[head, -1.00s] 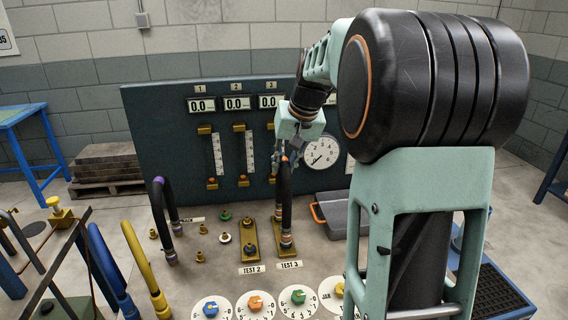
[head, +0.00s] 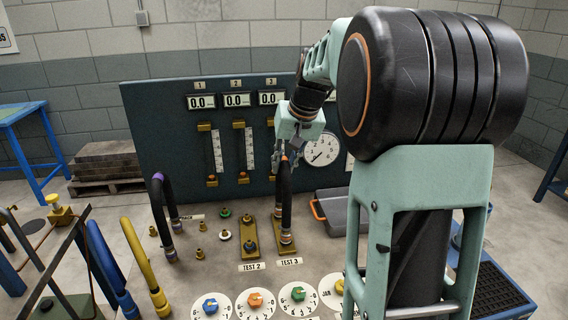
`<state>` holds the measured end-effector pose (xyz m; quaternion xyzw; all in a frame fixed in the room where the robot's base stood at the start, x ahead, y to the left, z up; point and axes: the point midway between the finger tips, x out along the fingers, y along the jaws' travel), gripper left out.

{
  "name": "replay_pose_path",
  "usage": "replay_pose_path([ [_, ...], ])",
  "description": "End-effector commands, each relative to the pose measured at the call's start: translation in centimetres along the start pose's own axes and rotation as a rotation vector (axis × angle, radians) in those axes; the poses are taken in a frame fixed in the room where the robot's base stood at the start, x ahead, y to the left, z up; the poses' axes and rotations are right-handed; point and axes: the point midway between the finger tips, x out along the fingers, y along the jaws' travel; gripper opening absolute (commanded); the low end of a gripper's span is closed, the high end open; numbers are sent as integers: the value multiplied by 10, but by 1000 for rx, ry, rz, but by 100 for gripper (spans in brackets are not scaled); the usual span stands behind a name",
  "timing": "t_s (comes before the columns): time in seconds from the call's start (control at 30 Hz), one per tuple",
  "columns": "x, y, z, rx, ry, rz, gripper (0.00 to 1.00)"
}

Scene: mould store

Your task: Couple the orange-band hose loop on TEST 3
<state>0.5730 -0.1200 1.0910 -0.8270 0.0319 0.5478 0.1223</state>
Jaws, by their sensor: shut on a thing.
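The orange-band hose loop (head: 286,202) is black and stands upright, with a small orange band near its top. My gripper (head: 285,160) is at the top of this loop and shut on it. The loop's lower end meets the brass plate of TEST 3 (head: 289,249), behind the TEST 3 label (head: 289,262). I cannot tell whether its ends are fully seated on the fittings. The far end is largely hidden behind the near leg.
The TEST 2 plate (head: 249,238) stands just left. A purple-band black hose loop (head: 163,215) is further left, with blue (head: 108,270) and yellow (head: 145,265) hoses nearer. Coloured knobs (head: 255,300) line the front. A grey case (head: 333,212) lies right. A gauge panel (head: 160,120) rises behind.

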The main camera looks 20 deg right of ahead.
Motion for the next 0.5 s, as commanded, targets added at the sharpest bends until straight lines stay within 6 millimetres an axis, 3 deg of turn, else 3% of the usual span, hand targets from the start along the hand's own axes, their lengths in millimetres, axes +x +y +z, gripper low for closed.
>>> replay_pose_path([
  [0.5,4,1,1,0,2,0,0],
])
